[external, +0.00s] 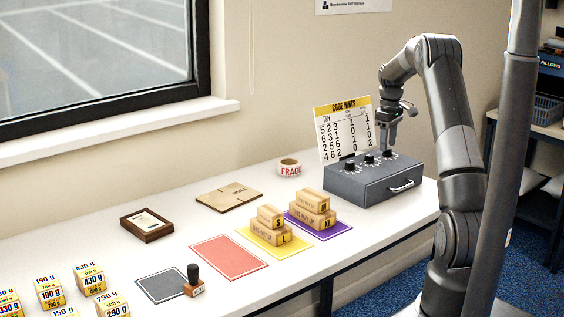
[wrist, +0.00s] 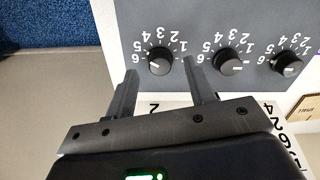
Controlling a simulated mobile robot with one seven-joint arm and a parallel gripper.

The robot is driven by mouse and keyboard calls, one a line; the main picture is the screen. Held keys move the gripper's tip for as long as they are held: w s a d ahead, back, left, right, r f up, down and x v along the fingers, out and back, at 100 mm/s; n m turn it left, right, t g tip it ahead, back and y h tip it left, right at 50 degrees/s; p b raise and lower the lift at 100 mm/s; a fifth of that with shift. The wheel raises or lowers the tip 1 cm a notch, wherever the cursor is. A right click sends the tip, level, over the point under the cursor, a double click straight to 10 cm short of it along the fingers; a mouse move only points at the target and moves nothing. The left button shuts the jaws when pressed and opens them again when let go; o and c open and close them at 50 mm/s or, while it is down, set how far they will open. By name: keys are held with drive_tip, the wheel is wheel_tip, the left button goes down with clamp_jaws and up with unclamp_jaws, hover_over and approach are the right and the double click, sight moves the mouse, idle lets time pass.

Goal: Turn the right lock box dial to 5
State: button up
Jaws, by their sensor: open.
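The dark grey lock box (external: 345,188) stands at the right end of the table, with three black dials on its top. The right dial (wrist: 160,60) shows at the left in the wrist view, which sees the box upside down. Its numbers 1 to 6 fan around it, and its white mark points to the lower left, on the side of the 6. My gripper (wrist: 160,70) is open, with one finger on each side of this dial. I cannot tell whether the fingers touch it. In the external view my gripper (external: 388,140) points down over the right dial.
A code hints board (external: 343,132) stands upright just behind the box. The middle dial (wrist: 231,62) is close to one finger. A tape roll (external: 289,167), a flat carton (external: 229,196) and stacked small boxes (external: 312,202) lie to the left.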

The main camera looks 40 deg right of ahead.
wheel_tip(320, 180, up, 9)
idle(0.3)
drive_tip(key=shift+a+r, duration=0.1)
idle(0.4)
drive_tip(key=s+a+r+t, duration=0.1)
drive_tip(key=s+a+r, duration=0.25)
drive_tip(key=a, duration=0.45)
drive_tip(key=s+a+r+m+t, duration=0.1)
drive_tip(key=s+a+r, duration=0.25)
drive_tip(key=a, duration=0.35)
drive_tip(key=s+a+r, duration=0.2)
drive_tip(key=a+r, duration=0.2)
drive_tip(key=a, duration=0.4)
drive_tip(key=s+a+f+m+t, duration=0.1)
drive_tip(key=s+a+f, duration=0.1)
drive_tip(key=s+a, duration=0.5)
drive_tip(key=s+a+f+m+t, duration=0.1)
drive_tip(key=s+a+f+t, duration=0.1)
drive_tip(key=s+a, duration=0.6)
drive_tip(key=s+f, duration=0.1)
drive_tip(key=s, duration=0.5)
drive_tip(key=shift+s+a+t, duration=0.2)
drive_tip(key=shift+a+t, duration=0.05)
drive_tip(key=shift+t, duration=0.05)
drive_tip(key=shift+o, duration=0.2)
